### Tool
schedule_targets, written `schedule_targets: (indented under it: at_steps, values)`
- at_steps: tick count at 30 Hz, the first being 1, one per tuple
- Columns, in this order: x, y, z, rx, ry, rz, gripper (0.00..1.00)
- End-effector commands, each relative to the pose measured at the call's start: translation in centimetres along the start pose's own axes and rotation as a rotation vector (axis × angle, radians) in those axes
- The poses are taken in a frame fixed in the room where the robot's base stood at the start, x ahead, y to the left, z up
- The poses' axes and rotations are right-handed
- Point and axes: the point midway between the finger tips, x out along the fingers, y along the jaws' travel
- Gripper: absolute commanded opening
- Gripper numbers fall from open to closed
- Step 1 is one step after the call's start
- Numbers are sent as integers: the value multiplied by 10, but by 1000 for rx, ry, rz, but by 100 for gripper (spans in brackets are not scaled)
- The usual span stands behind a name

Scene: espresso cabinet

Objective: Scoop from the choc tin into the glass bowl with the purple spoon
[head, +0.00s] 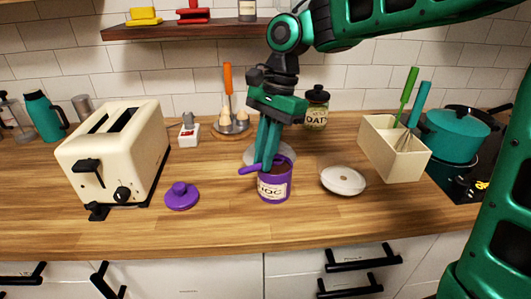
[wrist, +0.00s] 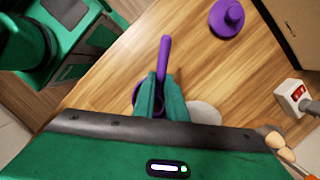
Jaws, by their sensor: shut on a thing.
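The purple choc tin (head: 274,188) stands open on the counter with brown contents visible inside; its label is partly readable. My gripper (head: 265,160) points down at the tin's mouth, shut on the purple spoon (head: 249,170). The spoon's handle sticks out to the left, and its bowl end is hidden by my fingers and the tin. In the wrist view the spoon handle (wrist: 164,55) extends up from between my fingers (wrist: 162,95), over the tin's rim (wrist: 135,97).
A purple lid (head: 181,197) lies left of the tin, beside a cream toaster (head: 112,155). A cream utensil box (head: 393,150) and an oat jar (head: 316,110) stand farther back. The front counter strip is clear.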

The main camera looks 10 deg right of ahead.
Motion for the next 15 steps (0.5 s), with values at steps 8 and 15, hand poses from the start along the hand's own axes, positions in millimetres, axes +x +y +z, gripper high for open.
schedule_targets:
  at_steps: [8,15]
  values:
    - [-1,0,9,-6,124,1,0]
    - [-2,-1,15,-7,220,1,0]
